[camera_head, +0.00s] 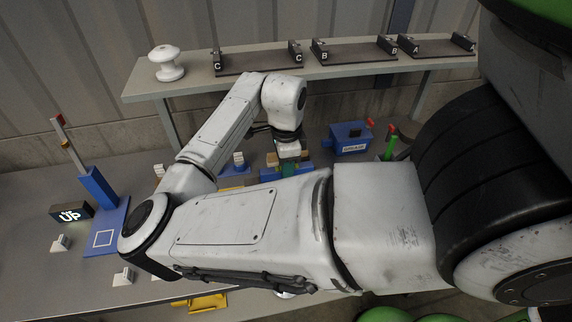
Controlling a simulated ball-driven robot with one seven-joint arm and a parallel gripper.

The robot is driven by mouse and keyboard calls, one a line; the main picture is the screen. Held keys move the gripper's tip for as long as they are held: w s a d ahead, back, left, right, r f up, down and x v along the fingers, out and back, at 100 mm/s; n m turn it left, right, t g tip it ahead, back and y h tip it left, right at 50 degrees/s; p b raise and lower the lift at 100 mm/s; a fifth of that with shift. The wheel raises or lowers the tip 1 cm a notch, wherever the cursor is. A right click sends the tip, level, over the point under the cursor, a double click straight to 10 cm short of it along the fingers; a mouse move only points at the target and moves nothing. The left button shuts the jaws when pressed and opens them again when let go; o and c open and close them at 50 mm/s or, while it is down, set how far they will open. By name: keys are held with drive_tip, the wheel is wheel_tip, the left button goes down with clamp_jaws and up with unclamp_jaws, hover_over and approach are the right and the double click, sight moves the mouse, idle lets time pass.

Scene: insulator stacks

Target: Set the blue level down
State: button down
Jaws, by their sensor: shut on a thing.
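My gripper (287,153) points down over the work table, at the end of my bent arm. It is shut on a small piece that is mostly hidden by the fingers and wrist; I take it to be the blue level (290,160), of which a teal-green part shows. Just below is a blue block with tan ends (268,174). I cannot tell whether the held piece touches this block.
A blue box with a red part (350,139) and a green post (390,147) stand to the right. A blue stand (97,187) and an "UP" sign (71,212) are at left. The rear shelf (200,82) holds a white insulator (166,63) and dark lettered racks (258,62).

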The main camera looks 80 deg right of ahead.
drive_tip(key=c, duration=0.9)
unclamp_jaws()
wheel_tip(320, 180, up, 12)
drive_tip(key=shift+r+b, duration=0.1)
drive_tip(key=shift+b, duration=0.6)
